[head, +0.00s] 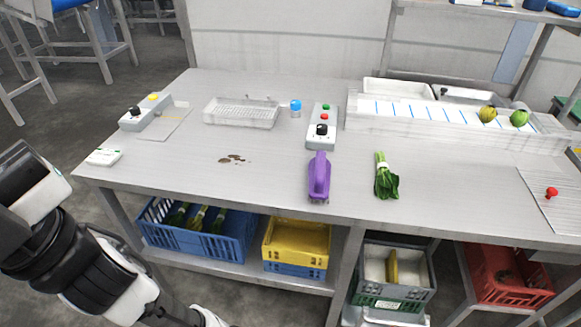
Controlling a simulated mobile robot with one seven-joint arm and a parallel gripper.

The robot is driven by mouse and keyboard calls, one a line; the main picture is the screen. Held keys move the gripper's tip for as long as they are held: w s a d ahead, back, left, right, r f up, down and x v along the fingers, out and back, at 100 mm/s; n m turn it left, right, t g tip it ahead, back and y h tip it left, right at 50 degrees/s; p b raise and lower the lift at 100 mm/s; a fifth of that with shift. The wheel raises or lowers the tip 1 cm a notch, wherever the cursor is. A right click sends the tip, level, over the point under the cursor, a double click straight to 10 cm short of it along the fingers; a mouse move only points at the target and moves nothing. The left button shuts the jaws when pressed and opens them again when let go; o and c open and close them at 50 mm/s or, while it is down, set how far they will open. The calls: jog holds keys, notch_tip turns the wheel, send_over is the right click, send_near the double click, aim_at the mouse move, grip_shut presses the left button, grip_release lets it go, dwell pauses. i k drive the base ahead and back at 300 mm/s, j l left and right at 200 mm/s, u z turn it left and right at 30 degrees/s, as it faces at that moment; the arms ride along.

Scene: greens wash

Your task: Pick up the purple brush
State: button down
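The purple brush (319,176) lies on the grey metal worktop (255,178) near its front edge, a little right of the middle. Its long side points toward the front edge, and its bristles are mostly hidden beneath it. Nothing is holding it. My arm comes in from the left and runs down to the bottom edge, in front of and below the worktop, well apart from the brush. The fingers of my gripper do not show in the head view.
A control box (321,130) stands just behind the brush. A bunch of greens (385,177) lies to its right. A wire basket (241,113) and blue-capped container (296,108) stand farther back. Crates sit beneath the worktop.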

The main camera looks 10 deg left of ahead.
aim_at(318, 168)
jog(key=l+u, duration=0.1)
jog(key=u, duration=0.35)
jog(key=l+u, duration=0.15)
jog(key=u, duration=0.3)
jog(key=l+u, duration=0.3)
jog(key=l, duration=0.15)
jog(key=k+l+u, duration=0.1)
jog(key=l+u, duration=0.2)
jog(key=l, duration=0.15)
jog(key=k+l, duration=0.1)
jog(key=l, duration=0.25)
jog(key=k+l, duration=0.1)
jog(key=l, duration=0.25)
jog(key=k+l+u, duration=0.1)
jog(key=l, duration=0.2)
jog(key=i+l, duration=0.15)
jog(key=i, duration=0.35)
